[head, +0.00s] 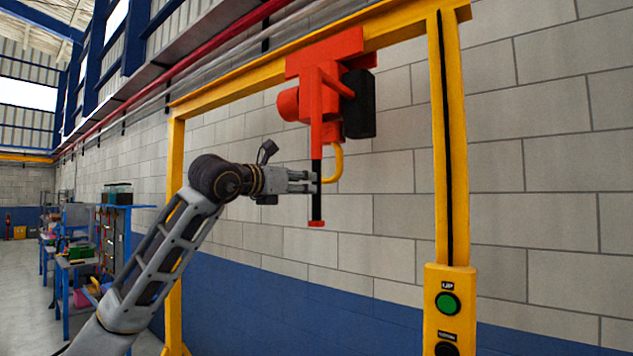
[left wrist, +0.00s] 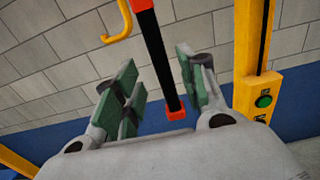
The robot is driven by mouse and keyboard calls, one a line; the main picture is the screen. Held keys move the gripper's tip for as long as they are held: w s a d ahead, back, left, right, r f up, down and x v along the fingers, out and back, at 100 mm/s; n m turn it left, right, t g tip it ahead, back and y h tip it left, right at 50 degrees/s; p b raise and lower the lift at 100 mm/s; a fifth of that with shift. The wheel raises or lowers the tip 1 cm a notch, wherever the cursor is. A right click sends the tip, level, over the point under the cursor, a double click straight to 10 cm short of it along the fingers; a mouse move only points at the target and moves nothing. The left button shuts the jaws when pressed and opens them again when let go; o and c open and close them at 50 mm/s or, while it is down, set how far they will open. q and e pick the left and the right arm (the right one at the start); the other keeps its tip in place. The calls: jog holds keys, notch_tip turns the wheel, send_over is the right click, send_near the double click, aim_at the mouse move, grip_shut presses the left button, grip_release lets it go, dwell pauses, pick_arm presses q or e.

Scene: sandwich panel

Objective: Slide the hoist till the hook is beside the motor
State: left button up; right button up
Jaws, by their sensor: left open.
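The red hoist (head: 325,75) hangs from the yellow overhead beam (head: 240,78). A yellow hook (head: 336,165) is under it, and also shows at the top of the left wrist view (left wrist: 118,27). A black bar with red end (head: 316,198) hangs down from the hoist. My left gripper (head: 311,182) is level with this bar. In the left wrist view, the open green-padded fingers (left wrist: 160,85) stand on either side of the bar (left wrist: 152,45), with gaps showing. I cannot make out a separate motor. My right gripper is not in view.
A yellow post (head: 452,150) with a button box (head: 449,310) stands right of the hoist; another post (head: 175,230) stands left. A block wall (head: 540,180) is behind. Blue shelving and workbenches (head: 80,260) stand at far left.

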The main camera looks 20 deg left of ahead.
aim_at(314, 184)
pick_arm(q)
jog(key=p+x, duration=0.1)
jog(key=x, duration=0.4)
jog(key=shift+w+p, duration=0.2)
jog(key=shift+p, duration=0.15)
jog(key=shift+w+d, duration=0.3)
jog(key=shift+w, duration=0.45)
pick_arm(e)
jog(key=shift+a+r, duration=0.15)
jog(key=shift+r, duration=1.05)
pick_arm(q)
grip_shut()
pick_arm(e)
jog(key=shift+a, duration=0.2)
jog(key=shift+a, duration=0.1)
